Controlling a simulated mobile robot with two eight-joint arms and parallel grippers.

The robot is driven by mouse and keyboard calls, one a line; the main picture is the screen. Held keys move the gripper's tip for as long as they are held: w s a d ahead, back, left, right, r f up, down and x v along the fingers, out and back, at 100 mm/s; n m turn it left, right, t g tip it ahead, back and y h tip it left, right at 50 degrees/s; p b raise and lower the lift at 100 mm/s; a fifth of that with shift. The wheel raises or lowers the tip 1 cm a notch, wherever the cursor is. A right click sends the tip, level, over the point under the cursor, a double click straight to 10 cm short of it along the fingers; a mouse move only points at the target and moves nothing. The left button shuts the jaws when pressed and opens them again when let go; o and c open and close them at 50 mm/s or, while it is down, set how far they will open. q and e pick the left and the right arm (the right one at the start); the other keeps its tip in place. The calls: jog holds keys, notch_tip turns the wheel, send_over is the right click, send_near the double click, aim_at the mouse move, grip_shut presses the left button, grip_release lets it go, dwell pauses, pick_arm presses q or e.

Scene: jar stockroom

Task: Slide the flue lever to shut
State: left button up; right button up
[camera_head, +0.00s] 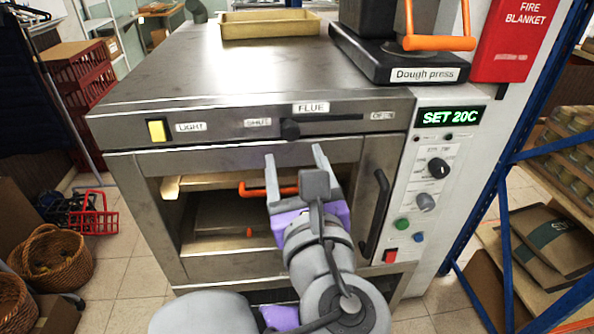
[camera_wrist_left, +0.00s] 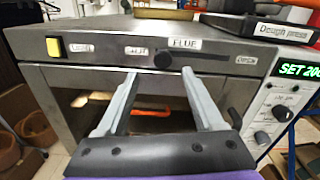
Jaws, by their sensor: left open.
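The flue lever is a dark knob (camera_head: 290,129) on the oven's steel front panel, below the FLUE label (camera_head: 311,107). It sits at the left end of its dark slot (camera_head: 335,118), beside the SHUT label (camera_head: 258,122). The OPEN label (camera_head: 382,115) is at the slot's right end. My left gripper (camera_head: 294,155) is open and empty, just below and in front of the knob. In the left wrist view the knob (camera_wrist_left: 162,61) shows just beyond the fingertips (camera_wrist_left: 161,78), not between them. My right gripper is not in view.
A yellow LIGHT switch (camera_head: 157,130) is at the panel's left. A black vertical handle (camera_head: 375,215) and control dials (camera_head: 438,167) are on the right. An orange-handled tool (camera_head: 258,190) shows inside the oven. A dough press (camera_head: 400,65) and tan tray (camera_head: 270,24) stand on top.

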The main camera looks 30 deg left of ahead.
pick_arm(q)
jog(key=shift+v, duration=0.85)
jog(key=s+f+n+g+h, duration=0.2)
jog(key=f+n+g+h, duration=0.2)
jog(key=f+n, duration=0.9)
jog(key=s+f+n+g+h, duration=0.2)
jog(key=f+n+g+h, duration=0.3)
jog(key=f+n, duration=0.9)
notch_tip(320, 180, down, 13)
jog(key=shift+s+a+r+h, duration=0.2)
jog(key=shift+a+h, duration=0.1)
jog(key=shift+h, duration=0.5)
